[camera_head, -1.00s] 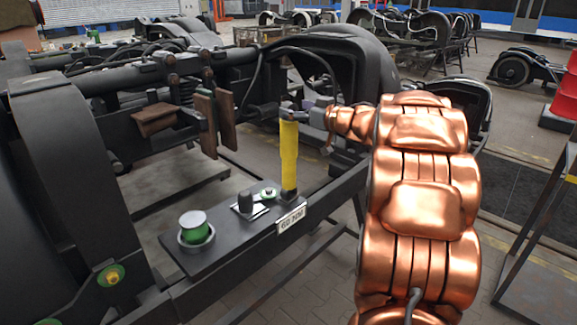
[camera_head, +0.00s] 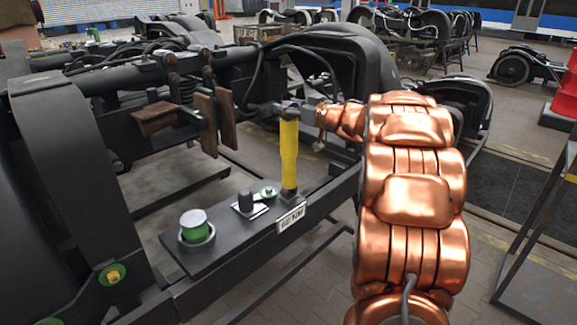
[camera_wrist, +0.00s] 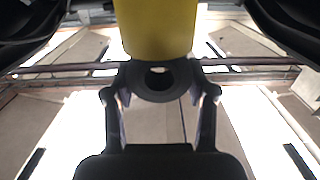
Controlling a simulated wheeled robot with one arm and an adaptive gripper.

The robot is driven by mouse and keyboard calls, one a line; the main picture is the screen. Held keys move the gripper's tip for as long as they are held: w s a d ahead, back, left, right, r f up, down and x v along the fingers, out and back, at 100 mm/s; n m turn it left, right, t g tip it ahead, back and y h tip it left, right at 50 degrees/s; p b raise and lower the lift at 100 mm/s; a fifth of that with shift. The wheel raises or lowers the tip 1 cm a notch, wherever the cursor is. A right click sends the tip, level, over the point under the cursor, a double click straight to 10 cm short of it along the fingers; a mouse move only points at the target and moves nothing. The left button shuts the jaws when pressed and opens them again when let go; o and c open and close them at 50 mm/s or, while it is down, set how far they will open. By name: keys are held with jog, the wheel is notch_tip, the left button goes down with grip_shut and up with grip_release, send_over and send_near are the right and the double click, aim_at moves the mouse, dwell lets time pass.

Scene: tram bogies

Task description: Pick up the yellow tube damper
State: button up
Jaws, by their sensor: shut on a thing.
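The yellow tube damper (camera_head: 289,152) stands upright at the right end of a dark plate on the bogie frame. Its lower end is at the plate, beside a small white label. My gripper (camera_head: 288,109) reaches in from the right at the damper's top end. In the wrist view the yellow tube (camera_wrist: 155,25) fills the top middle, and its dark ring end (camera_wrist: 158,80) sits between my two fingers (camera_wrist: 160,92). The fingers are shut on this ring end. The head view shows the fingers only small and dark.
Brown pads (camera_head: 215,122) hang to the left of the damper. A black arch (camera_head: 340,60) rises behind.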

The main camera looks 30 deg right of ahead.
grip_shut()
jog(key=shift+r, duration=0.2)
